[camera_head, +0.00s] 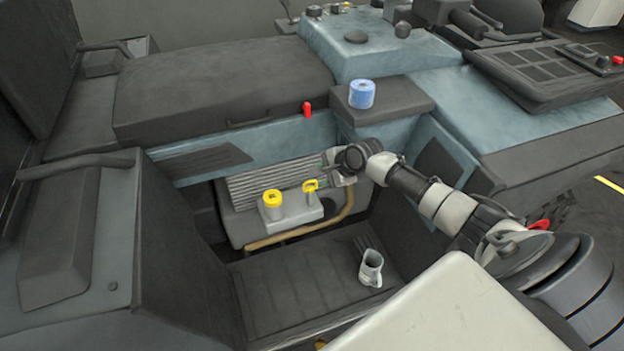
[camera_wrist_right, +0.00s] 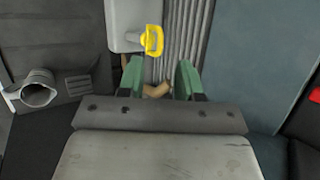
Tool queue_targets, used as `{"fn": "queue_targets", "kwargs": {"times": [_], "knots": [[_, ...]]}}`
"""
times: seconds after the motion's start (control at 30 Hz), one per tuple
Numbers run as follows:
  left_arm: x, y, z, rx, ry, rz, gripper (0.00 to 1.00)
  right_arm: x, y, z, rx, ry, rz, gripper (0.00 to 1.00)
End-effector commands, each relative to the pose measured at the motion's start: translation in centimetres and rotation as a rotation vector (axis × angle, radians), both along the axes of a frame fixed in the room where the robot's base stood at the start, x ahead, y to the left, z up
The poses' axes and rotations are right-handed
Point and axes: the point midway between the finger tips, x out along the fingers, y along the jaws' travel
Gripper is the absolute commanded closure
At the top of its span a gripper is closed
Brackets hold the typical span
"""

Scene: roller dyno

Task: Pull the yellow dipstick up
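The yellow dipstick (camera_head: 310,187) has a ring-shaped handle and stands upright in a light grey block (camera_head: 298,217), to the right of a yellow-capped filler neck (camera_head: 272,198). In the right wrist view the dipstick handle (camera_wrist_right: 154,40) lies just beyond the green fingertips, roughly between their lines. My right gripper (camera_head: 328,172) is close to the handle on its right side; in the wrist view its two fingers (camera_wrist_right: 160,78) are apart with nothing between them. My left gripper is not in view.
A ribbed grey panel (camera_head: 265,180) stands behind the dipstick, and a tan hose (camera_head: 310,229) curves below it. A metal jug (camera_head: 371,268) stands on the dark floor plate. A blue roll (camera_head: 362,94) sits on the ledge above, near a red lever (camera_head: 307,110).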

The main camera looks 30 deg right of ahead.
Motion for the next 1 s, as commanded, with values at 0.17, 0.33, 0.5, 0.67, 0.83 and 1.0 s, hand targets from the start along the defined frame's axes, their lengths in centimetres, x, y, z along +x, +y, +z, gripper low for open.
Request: {"fn": "queue_targets", "kwargs": {"times": [0.17,0.33,0.5,0.67,0.83,1.0], "knots": [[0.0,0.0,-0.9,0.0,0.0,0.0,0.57,2.1,0.9,-2.8,0.001,-0.001,-0.001,0.65],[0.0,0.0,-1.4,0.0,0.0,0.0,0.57,3.4,1.3,-4.4,0.001,-0.002,0.0,0.65],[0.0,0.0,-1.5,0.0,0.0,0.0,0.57,3.8,1.5,-4.9,-0.001,-0.002,0.001,0.65],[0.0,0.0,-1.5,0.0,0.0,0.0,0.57,3.8,1.5,-4.9,-0.002,-0.003,0.002,0.65],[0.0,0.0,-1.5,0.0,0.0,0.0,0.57,3.8,1.5,-4.9,-0.002,-0.003,0.002,0.79],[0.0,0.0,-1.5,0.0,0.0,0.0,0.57,3.8,1.5,-4.9,-0.003,-0.002,0.001,1.0]]}}
